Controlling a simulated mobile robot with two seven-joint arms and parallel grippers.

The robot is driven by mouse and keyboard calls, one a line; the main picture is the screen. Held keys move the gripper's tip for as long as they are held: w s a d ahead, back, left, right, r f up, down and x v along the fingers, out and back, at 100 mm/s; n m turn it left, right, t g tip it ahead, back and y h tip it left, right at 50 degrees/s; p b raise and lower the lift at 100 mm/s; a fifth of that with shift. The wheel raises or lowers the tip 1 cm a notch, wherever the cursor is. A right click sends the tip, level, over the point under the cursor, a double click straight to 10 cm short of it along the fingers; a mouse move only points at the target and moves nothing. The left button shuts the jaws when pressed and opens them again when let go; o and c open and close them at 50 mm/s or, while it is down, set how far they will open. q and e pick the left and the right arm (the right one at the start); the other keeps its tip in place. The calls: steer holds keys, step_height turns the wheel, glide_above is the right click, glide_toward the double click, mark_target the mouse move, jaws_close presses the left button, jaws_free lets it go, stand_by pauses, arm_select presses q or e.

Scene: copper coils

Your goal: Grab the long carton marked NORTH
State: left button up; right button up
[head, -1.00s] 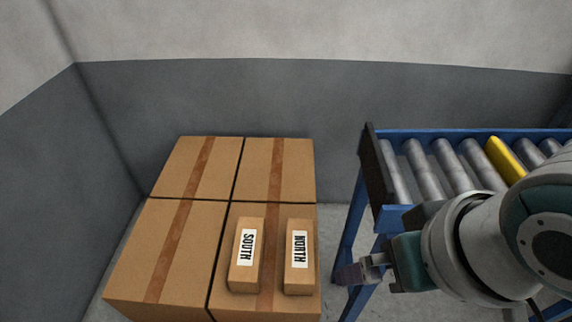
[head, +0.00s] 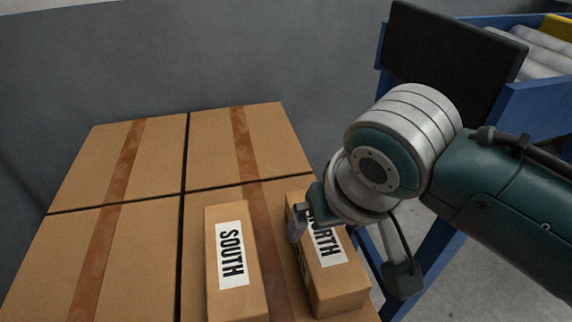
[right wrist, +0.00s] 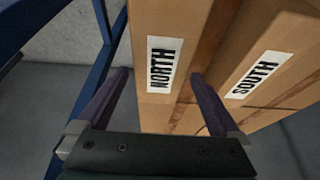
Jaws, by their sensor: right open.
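The long NORTH carton (head: 335,275) lies on top of the stacked boxes, its far end partly hidden by my right gripper in the head view. In the right wrist view the NORTH carton (right wrist: 172,25) shows between and beyond the open fingers. My right gripper (head: 298,222) is open and empty, over the carton's far end in the head view. In the right wrist view my right gripper (right wrist: 160,80) has one finger off the carton's left side and the other near its right edge. I cannot tell whether they touch. My left gripper is not in view.
The SOUTH carton (head: 234,280) lies parallel to the left, with a narrow gap between; it also shows in the right wrist view (right wrist: 275,50). Large taped boxes (head: 90,190) carry both. A blue-framed roller conveyor (head: 550,100) stands close on the right. A grey wall (head: 200,60) is behind.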

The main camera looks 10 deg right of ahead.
mark_target(324, 235)
steer(key=b+x, duration=0.1)
steer(key=x, duration=0.1)
steer(key=b+x, duration=0.3)
steer(key=shift+s+f, duration=0.15)
steer(key=shift+f, duration=0.3)
steer(key=shift+w+f+b, duration=0.25)
steer(key=shift+f+b, duration=0.05)
steer(key=shift+r, duration=0.1)
steer(key=shift+c, duration=1.4)
steer(key=c, duration=1.2)
